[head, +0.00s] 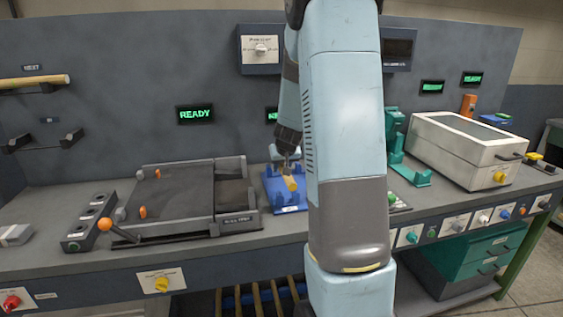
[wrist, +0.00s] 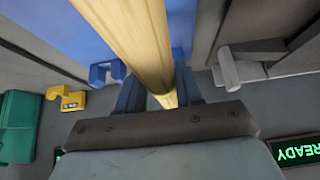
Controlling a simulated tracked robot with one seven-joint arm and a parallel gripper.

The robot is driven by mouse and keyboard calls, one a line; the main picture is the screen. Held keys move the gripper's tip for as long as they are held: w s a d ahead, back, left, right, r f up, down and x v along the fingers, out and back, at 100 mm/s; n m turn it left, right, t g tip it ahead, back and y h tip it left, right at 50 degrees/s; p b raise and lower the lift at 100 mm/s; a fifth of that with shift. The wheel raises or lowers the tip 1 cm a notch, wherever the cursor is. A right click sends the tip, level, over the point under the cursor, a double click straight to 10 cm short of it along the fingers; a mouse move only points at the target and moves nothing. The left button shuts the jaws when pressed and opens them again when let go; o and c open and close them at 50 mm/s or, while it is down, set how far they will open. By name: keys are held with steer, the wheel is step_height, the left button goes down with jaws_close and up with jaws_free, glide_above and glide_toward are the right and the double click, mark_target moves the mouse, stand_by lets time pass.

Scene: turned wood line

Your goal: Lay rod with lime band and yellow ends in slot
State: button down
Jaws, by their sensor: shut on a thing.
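My gripper (wrist: 160,90) is shut on a pale yellow wooden rod (wrist: 130,35), which runs between its fingers and out of the top of the wrist view. In the head view my gripper (head: 288,160) is over a blue fixture (head: 271,193), partly hidden by my arm. A short yellow-tan piece of the rod (head: 290,184) shows below it. No lime band can be made out. I cannot tell whether the rod touches the fixture, and no slot is clearly visible.
A dark slide fixture (head: 185,190) with an orange-knobbed lever stands left of the blue fixture. Another rod (head: 35,82) lies on wall brackets at far left. A teal stand (head: 408,172) and a cream lidded box (head: 465,145) stand to the right. Bare bench shows at front left.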

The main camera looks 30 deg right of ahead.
steer(key=shift+a+f, duration=0.1)
steer(key=shift+f, duration=1.9)
steer(key=c, duration=0.6)
jaws_free()
steer(key=shift+s, duration=0.1)
steer(key=shift+c, duration=0.2)
steer(key=v, duration=1.3)
steer(key=shift+s+a+r, duration=0.1)
steer(key=shift+a+r, duration=0.05)
steer(key=shift+r, duration=0.1)
